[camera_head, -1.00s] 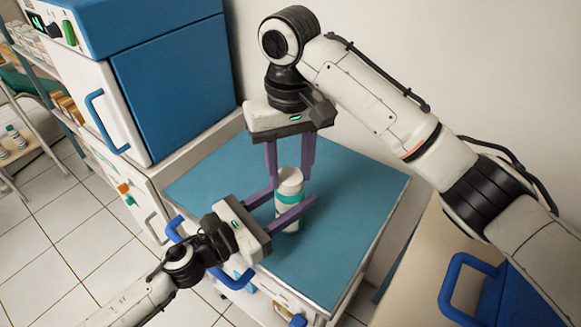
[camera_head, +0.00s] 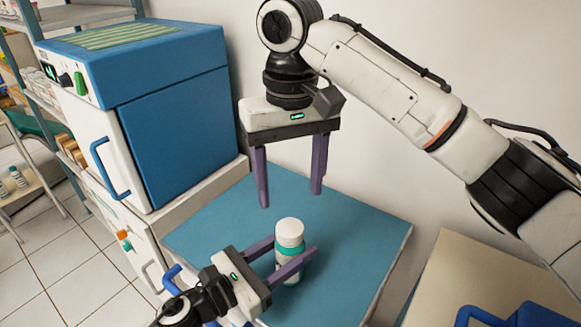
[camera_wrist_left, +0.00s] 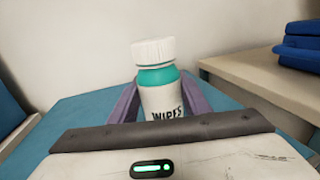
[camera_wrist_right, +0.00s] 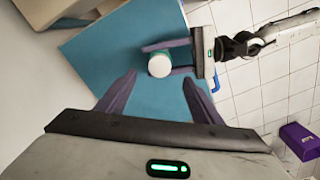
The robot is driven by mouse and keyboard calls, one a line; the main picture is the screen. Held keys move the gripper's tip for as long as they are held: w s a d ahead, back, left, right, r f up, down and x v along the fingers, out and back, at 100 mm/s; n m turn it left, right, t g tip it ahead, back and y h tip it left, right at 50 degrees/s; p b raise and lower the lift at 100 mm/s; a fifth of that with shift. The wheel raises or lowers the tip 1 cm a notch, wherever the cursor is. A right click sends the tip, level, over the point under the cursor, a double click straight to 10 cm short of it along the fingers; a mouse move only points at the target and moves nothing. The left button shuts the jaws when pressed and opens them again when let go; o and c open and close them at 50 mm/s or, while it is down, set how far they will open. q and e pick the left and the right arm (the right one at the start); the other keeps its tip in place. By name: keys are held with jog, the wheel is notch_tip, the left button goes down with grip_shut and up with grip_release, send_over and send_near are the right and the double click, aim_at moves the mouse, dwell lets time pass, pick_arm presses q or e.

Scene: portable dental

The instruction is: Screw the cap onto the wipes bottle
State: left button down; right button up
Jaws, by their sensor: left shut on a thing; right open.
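The wipes bottle (camera_head: 292,262) stands upright on the blue top of the cabinet. It is white with a teal band, and its label reads "WIPES" in the left wrist view (camera_wrist_left: 160,98). The white ribbed cap (camera_wrist_left: 153,50) sits on its neck, but I cannot tell how tightly. My left gripper (camera_head: 287,257) is shut on the bottle's body from the left. My right gripper (camera_head: 290,198) is open and empty, pointing down above and behind the bottle. In the right wrist view the cap (camera_wrist_right: 160,65) shows from above, beyond the open fingers.
The blue cabinet top (camera_head: 350,225) is otherwise clear around the bottle. A blue and white machine (camera_head: 170,100) stands at the back left. A beige surface (camera_head: 450,270) with a blue item (camera_head: 515,315) is at the right. A purple box (camera_wrist_right: 298,140) shows in the right wrist view.

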aim_at(279, 258)
jog(key=shift+r, duration=1.75)
pick_arm(q)
jog(key=c, duration=0.9)
grip_release()
jog(key=b+v, duration=0.2)
jog(key=v, duration=0.7)
jog(key=shift+f, duration=0.15)
jog(key=shift+s+a, duration=0.45)
jog(key=shift+a, duration=0.05)
pick_arm(e)
jog(key=shift+f, duration=1.25)
jog(key=shift+s, duration=0.1)
